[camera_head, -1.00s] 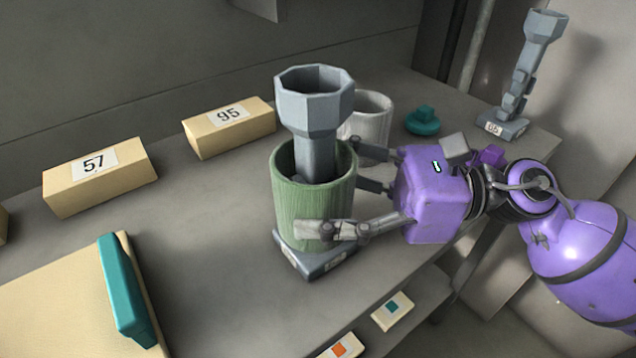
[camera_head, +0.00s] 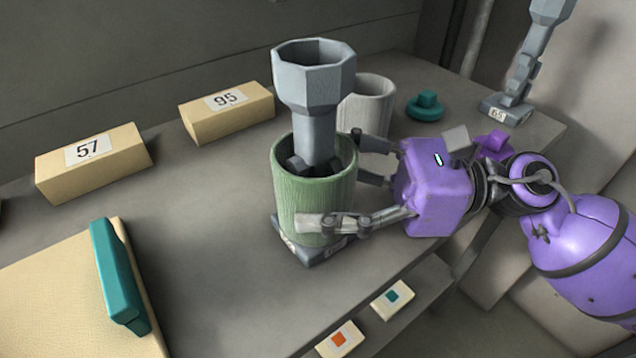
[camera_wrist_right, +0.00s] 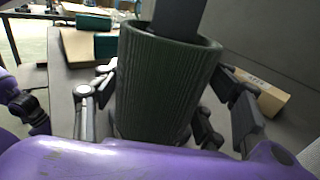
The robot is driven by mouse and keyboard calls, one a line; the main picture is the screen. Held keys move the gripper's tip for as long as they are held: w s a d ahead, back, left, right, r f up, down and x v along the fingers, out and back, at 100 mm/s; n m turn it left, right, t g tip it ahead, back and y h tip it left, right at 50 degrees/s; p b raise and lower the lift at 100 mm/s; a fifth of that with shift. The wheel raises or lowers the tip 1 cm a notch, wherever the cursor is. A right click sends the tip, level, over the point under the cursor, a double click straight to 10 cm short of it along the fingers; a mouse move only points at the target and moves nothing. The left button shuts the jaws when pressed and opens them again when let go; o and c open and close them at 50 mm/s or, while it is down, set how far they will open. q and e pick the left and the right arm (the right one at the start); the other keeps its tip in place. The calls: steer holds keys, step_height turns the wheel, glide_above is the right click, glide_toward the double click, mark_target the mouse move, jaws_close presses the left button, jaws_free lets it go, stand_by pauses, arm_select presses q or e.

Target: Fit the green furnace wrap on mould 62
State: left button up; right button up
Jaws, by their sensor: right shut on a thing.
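The green furnace wrap (camera_head: 312,205) is a ribbed open cylinder around the lower part of a grey mould (camera_head: 312,80). The mould stands upright, with its faceted cup and stem above the wrap's rim. Its dark square base (camera_head: 308,255) shows under the wrap; the label there is too small to read surely. The wrap's bottom edge is at or just above the base; I cannot tell if it touches. My right gripper (camera_head: 345,185) is shut on the wrap from the right. The wrist view shows the wrap (camera_wrist_right: 165,85) between its fingers. My left gripper is not in view.
A pale cylinder (camera_head: 368,105) and a teal knobbed piece (camera_head: 425,106) stand behind. Another mould (camera_head: 522,80), labelled 65, is at the back right. Blocks 57 (camera_head: 92,160) and 95 (camera_head: 227,112) stand left. A teal bar (camera_head: 118,275) lies front left. The table between is clear.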

steer(key=o, duration=1.2)
steer(key=shift+o, duration=0.2)
steer(key=shift+d, duration=0.1)
steer(key=d, duration=1.2)
steer(key=shift+a, duration=0.1)
